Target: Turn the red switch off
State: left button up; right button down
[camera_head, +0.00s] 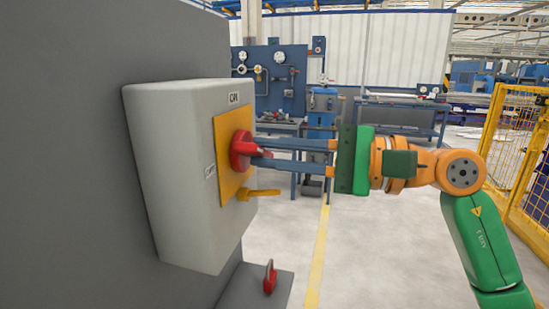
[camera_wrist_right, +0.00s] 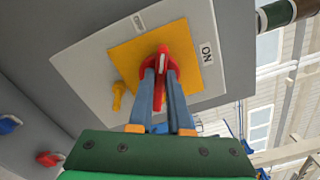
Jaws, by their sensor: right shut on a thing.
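The red switch (camera_head: 240,150) is a round knob with a raised handle on a yellow plate (camera_head: 229,130), fixed to the front of a white box (camera_head: 185,170). In the right wrist view, the red handle (camera_wrist_right: 162,58) stands between the fingers of my right gripper (camera_wrist_right: 160,80), and an ON label (camera_wrist_right: 207,53) is on its right. In the head view, my right gripper (camera_head: 262,156) reaches in from the right and is shut on the handle. The fingers hide part of the handle, and I cannot tell its exact angle. My left gripper is out of view.
A small yellow lever (camera_head: 258,194) sticks out below the switch. A red handle (camera_head: 269,277) stands on a grey surface lower down. A yellow fence (camera_head: 515,150) is at the right. Workbenches (camera_head: 400,120) stand farther back, with open floor before them.

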jog(key=n, duration=0.3)
jog(key=n+b, duration=0.1)
jog(key=n, duration=0.1)
jog(key=shift+f, duration=0.25)
jog(key=shift+n, duration=0.3)
jog(key=c, duration=0.8)
grip_release()
jog(key=shift+c, duration=0.2)
jog(key=b+v, duration=0.1)
jog(key=v, duration=0.6)
jog(key=shift+b, duration=0.4)
